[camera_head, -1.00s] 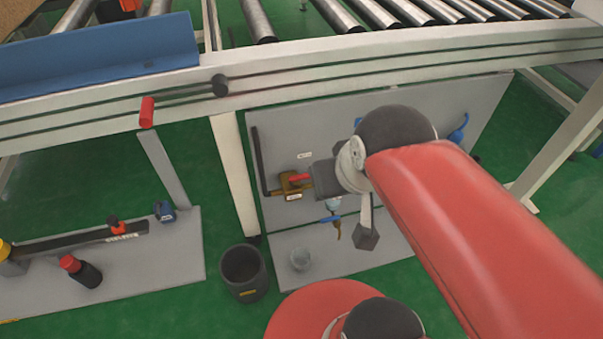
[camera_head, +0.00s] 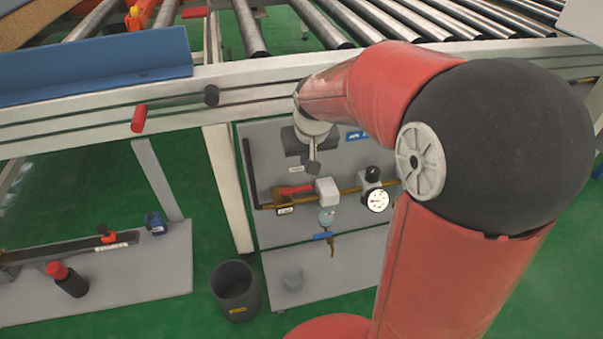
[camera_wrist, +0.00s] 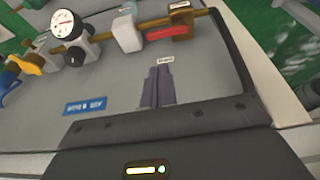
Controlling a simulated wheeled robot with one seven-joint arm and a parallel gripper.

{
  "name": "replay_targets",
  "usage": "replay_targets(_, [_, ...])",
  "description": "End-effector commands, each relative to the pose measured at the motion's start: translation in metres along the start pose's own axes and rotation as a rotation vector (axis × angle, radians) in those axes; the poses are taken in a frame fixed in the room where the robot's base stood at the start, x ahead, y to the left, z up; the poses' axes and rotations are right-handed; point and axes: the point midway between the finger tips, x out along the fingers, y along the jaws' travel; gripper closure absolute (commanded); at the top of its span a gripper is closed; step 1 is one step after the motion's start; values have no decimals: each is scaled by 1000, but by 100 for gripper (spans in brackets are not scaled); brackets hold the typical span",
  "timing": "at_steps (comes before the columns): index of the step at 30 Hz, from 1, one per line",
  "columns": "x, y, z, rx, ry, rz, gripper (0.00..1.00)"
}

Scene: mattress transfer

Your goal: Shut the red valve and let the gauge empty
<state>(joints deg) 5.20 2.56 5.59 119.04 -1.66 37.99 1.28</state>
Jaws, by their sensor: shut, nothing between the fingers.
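The red valve (camera_head: 296,189) has a red lever on a brass body at the left of the pipe on the grey panel. Its lever lies roughly along the pipe; it also shows at the top of the wrist view (camera_wrist: 168,33). The gauge (camera_head: 377,201) is a round white dial further right on the same pipe, and shows at the upper left of the wrist view (camera_wrist: 66,24). Its needle is too small to read surely. My gripper (camera_head: 313,166) is above the lever in the head picture, apart from it. Its fingers (camera_wrist: 158,87) are together and empty.
A white block (camera_head: 327,191) sits on the pipe between valve and gauge. A blue-handled drain tap (camera_head: 324,236) hangs below. The conveyor's pale rail (camera_head: 250,88) crosses above the panel, and a leg (camera_head: 228,185) stands left. A dark bucket (camera_head: 235,288) is on the floor.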

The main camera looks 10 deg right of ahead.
Motion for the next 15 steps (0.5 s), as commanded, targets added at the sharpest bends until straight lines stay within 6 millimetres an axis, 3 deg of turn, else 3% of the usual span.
replay_targets(1, [17, 0, -6, 2, -11, -4, 100])
replay_targets(3, [30, 0, -12, 4, -17, -7, 100])
replay_targets(11, [56, 0, -18, 6, -23, -12, 100])
replay_targets(15, [81, -1, -17, 6, -24, -12, 100])
